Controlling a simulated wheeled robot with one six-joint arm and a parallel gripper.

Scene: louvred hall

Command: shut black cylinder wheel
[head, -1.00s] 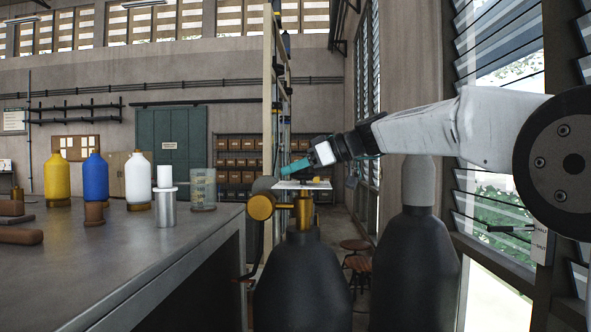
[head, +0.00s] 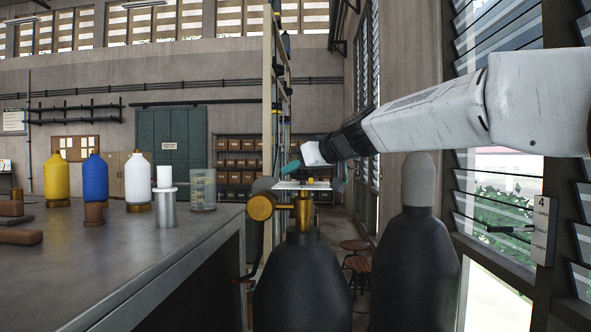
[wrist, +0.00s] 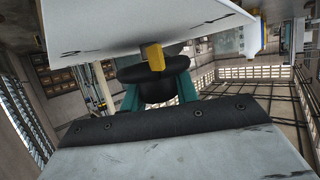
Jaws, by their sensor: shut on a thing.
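The black cylinder (head: 303,280) stands upright in the head view, with a brass valve (head: 304,212) on its neck. A white plate (head: 288,185) with dark marks lies flat at the valve's top; it also fills the upper part of the wrist view (wrist: 110,28). The black wheel (wrist: 150,88) shows in the wrist view, with a yellow pointer (wrist: 154,56) reaching over the plate. My gripper (head: 316,174) has its teal fingers on either side of the wheel and is shut on it. In the head view, the wheel is hard to make out.
A second black cylinder (head: 415,260) with a grey cap stands close on the right. A metal bench (head: 120,255) with yellow, blue and white bottles stands on the left. A brass round fitting (head: 261,207) sticks out left of the valve. Louvred windows line the right.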

